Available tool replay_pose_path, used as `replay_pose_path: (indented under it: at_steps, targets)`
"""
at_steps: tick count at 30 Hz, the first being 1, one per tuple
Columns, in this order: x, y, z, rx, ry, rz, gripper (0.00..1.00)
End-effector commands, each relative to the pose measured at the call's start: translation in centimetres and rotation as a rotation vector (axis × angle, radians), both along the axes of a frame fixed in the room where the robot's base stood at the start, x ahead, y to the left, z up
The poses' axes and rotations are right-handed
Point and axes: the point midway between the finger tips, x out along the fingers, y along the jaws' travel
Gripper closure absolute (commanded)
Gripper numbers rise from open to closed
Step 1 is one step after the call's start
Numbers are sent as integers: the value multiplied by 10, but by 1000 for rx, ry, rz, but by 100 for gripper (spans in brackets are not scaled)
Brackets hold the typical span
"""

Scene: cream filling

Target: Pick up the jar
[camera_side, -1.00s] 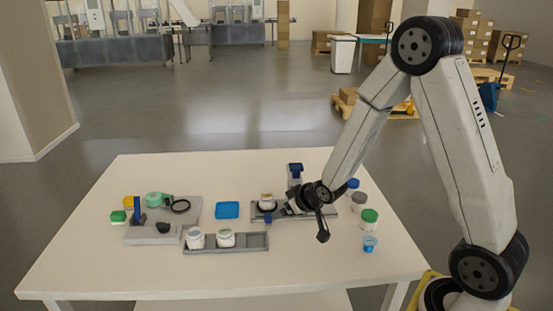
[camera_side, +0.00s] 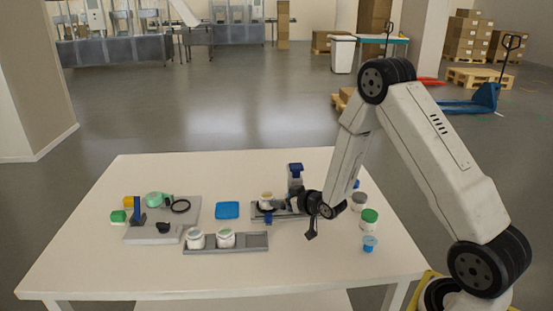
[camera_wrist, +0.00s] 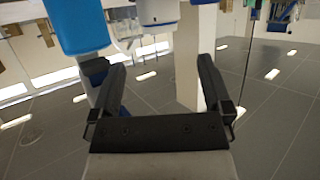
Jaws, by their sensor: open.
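A small white jar with a yellowish top (camera_side: 266,199) stands on the grey filling station (camera_side: 266,214), beside a blue-topped post (camera_side: 295,172). My gripper (camera_side: 289,206) is just right of this jar, pointing at it roughly level; contact cannot be told. In the wrist view my gripper (camera_wrist: 162,82) has its two black fingers wide apart with nothing between them. A blue part (camera_wrist: 76,25) is at the top left there. A pale object at the top middle is cut off and unclear. Two more white jars (camera_side: 196,239) (camera_side: 226,238) stand in a grey tray (camera_side: 256,241).
A blue square container (camera_side: 227,210) lies mid-table. A grey board (camera_side: 190,212) with a green tool (camera_side: 158,199) is at left. A grey-lidded jar (camera_side: 359,201), green-lidded jar (camera_side: 370,218) and blue cup (camera_side: 369,243) stand at right. The front table (camera_side: 200,278) is clear.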

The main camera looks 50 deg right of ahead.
Motion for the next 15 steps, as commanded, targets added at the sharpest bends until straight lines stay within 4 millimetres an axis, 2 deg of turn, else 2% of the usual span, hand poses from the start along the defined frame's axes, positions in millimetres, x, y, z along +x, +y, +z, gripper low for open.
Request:
replay_pose_path:
  at_steps: [6,15]
  targets:
    - [14,-1,-6,0,1,0,0]
    - [18,-2,-8,1,2,0,0]
